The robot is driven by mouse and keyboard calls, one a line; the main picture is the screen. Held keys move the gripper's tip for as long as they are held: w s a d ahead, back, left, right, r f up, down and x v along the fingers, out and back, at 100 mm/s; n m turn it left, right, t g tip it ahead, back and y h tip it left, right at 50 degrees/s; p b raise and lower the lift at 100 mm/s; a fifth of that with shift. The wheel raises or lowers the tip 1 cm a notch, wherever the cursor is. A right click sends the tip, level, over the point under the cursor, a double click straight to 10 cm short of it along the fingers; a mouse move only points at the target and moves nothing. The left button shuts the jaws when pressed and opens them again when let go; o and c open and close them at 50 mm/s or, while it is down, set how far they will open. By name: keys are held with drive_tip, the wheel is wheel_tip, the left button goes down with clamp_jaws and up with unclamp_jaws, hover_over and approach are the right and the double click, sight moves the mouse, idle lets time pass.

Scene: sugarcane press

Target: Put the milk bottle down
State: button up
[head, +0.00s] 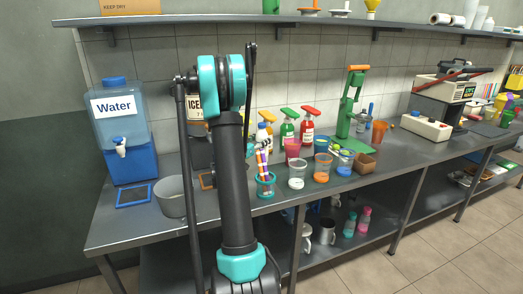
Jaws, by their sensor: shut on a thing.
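My arm rises through the middle of the head view and blocks what lies straight behind it. I cannot make out my gripper. A small grey piece just right of the arm is too unclear to name. I cannot identify the milk bottle in this view, and it may be hidden behind my arm. The grey metal counter (340,190) runs across the view behind the arm.
A blue water dispenser (128,160) and a grey bucket (172,198) stand on the left. A shelf (300,22) runs above.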

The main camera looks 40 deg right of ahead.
drive_tip(key=shift+f, duration=2.45)
drive_tip(key=shift+f, duration=0.1)
drive_tip(key=o, duration=1.5)
drive_tip(key=shift+a, duration=0.2)
drive_tip(key=v, duration=0.7)
drive_tip(key=shift+s, duration=0.1)
